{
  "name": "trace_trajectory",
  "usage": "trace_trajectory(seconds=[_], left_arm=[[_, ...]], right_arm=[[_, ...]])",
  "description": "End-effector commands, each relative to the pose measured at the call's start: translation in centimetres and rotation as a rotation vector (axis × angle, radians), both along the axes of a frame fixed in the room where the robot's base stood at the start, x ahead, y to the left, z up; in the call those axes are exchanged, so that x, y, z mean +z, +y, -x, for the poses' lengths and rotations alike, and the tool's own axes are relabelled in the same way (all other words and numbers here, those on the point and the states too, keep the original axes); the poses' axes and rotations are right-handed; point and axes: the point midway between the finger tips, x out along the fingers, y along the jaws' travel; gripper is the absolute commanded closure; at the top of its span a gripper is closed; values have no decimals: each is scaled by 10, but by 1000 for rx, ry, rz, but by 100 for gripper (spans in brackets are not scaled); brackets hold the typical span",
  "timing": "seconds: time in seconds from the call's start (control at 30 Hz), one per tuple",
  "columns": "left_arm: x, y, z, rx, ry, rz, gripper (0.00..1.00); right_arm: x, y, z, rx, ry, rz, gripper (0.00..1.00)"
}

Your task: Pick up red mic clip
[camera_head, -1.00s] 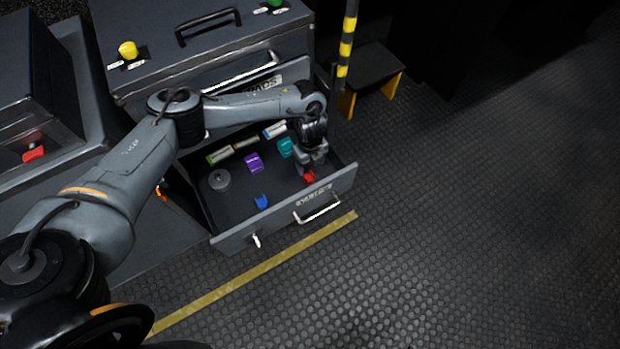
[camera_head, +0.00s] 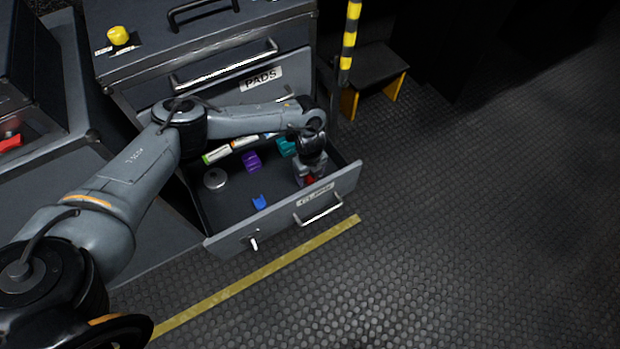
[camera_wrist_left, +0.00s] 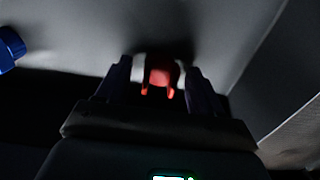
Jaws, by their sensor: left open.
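The red mic clip (camera_wrist_left: 160,78) lies on the drawer floor and sits between the two open fingers of my left gripper (camera_wrist_left: 158,82) in the left wrist view. In the head view only a bit of the red clip (camera_head: 309,180) shows, beneath my left gripper (camera_head: 308,179), near the drawer's front right corner. The gripper is low in the drawer and open. I cannot tell whether the fingers touch the clip. My right gripper is not in view.
The open drawer (camera_head: 222,237) has a front wall and side walls close to the gripper. Inside are a blue clip (camera_head: 259,202), a purple clip (camera_head: 252,161), a teal clip (camera_head: 286,147), a grey round object (camera_head: 215,179) and several marker-like sticks. The drawer's middle has free room.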

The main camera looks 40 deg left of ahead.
Motion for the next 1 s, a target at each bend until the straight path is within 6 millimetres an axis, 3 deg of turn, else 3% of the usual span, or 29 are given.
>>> trace_trajectory(seconds=[0.1, 0.47, 0.77, 1.0], left_arm=[[1, 0, 0, 0, 0, 0, 36], [1, 0, 0, 0, 0, 0, 89], [6, 0, 0, 0, 0, 0, 89], [41, 0, 0, 0, -2, 0, 89]], right_arm=[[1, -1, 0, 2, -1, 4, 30], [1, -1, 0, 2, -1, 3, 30], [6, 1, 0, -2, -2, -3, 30], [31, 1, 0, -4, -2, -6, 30]])
